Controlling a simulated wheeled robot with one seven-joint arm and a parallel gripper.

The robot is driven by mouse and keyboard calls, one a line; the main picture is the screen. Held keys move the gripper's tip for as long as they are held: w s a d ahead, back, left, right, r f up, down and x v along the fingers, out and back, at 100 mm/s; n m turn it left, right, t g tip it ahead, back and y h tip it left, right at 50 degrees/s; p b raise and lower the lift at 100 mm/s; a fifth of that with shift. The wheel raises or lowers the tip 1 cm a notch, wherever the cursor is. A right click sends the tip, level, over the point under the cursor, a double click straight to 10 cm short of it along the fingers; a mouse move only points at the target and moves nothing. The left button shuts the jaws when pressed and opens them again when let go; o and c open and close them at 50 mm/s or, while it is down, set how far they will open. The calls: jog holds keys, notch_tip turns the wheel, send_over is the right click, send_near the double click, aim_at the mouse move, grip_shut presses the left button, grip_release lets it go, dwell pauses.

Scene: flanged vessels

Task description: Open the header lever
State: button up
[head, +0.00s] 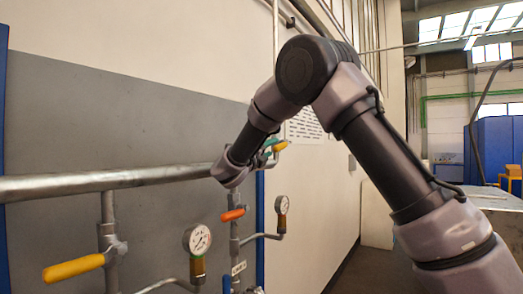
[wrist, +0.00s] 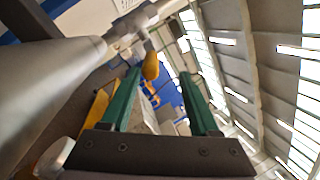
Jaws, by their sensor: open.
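The header pipe (head: 120,180) runs level across the head view, and it fills the left of the wrist view (wrist: 45,80). A valve body (wrist: 132,22) sits near its end. A yellow-orange lever (head: 281,146) shows there, and in the wrist view the lever (wrist: 151,66) points away from the valve. My gripper (wrist: 161,73) is open, with two green fingers. The lever appears between the fingertips, nearer the left one; contact cannot be told. In the head view my wrist hides most of the valve and gripper (head: 268,146).
Below the header are a yellow lever (head: 73,268) at left, an orange lever (head: 232,215) and two gauges (head: 197,240) (head: 282,205) on thin pipes. A grey wall panel (head: 110,100) stands close behind. The aisle to the right looks open, with a metal box (head: 500,205) beyond.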

jog(key=s+a, duration=0.2)
jog(key=s, duration=0.1)
jog(key=s+a, duration=0.1)
jog(key=s, duration=0.1)
jog(key=shift+a, duration=0.1)
jog(key=shift+w, duration=0.1)
